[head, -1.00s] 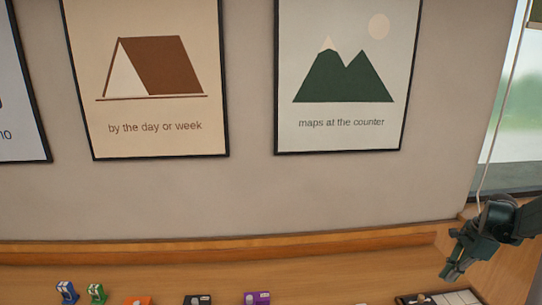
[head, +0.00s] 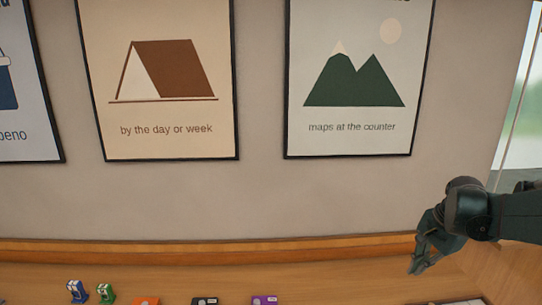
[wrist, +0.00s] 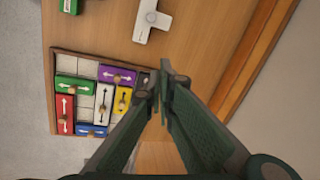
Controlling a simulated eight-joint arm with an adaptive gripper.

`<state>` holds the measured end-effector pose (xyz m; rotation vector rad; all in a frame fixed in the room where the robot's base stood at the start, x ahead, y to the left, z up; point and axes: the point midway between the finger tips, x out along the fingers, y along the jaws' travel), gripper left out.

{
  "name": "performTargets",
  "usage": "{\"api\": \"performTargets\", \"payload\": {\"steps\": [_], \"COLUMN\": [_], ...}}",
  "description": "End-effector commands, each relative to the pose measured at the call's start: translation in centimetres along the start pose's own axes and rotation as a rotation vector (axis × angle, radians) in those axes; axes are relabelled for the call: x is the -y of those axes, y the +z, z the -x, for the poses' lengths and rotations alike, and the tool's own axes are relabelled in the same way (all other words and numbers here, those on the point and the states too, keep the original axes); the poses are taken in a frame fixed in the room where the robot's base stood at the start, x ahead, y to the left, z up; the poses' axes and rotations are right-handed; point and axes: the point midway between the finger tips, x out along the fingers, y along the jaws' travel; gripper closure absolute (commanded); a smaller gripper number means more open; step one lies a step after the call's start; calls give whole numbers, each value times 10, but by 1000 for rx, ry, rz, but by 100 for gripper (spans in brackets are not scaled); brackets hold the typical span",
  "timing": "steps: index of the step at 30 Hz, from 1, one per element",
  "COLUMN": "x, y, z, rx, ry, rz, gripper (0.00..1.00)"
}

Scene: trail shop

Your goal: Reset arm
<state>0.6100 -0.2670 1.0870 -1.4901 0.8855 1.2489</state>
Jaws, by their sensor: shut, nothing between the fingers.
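My gripper (head: 420,262) is at the right of the head view, above the right end of the wooden counter (head: 340,278). In the wrist view my gripper (wrist: 164,82) points down with its fingertips together and nothing between them. It is above the counter, beside the right edge of a framed tray (wrist: 54,92) as pictured there. The fingers hide part of the tray's right side.
The tray holds several coloured blocks with arrows, among them a purple one (wrist: 117,75) and a red one (wrist: 66,114). A white piece (wrist: 151,20) lies beyond it. In the head view, blue (head: 77,291) and green (head: 106,293) items stand at the left. A wall with posters rises behind.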

Motion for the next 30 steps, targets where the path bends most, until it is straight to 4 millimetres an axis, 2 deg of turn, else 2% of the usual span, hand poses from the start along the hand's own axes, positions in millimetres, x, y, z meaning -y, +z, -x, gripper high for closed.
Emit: {"api": "performTargets", "payload": {"steps": [1,14,30], "x": [1,-1,-24], "y": [13,96,190], "z": [4,33,53], "rx": [-7,-83,-189], "ry": [-6,-57,-121], "rz": [35,335,711], "gripper": [100,100,100]}}
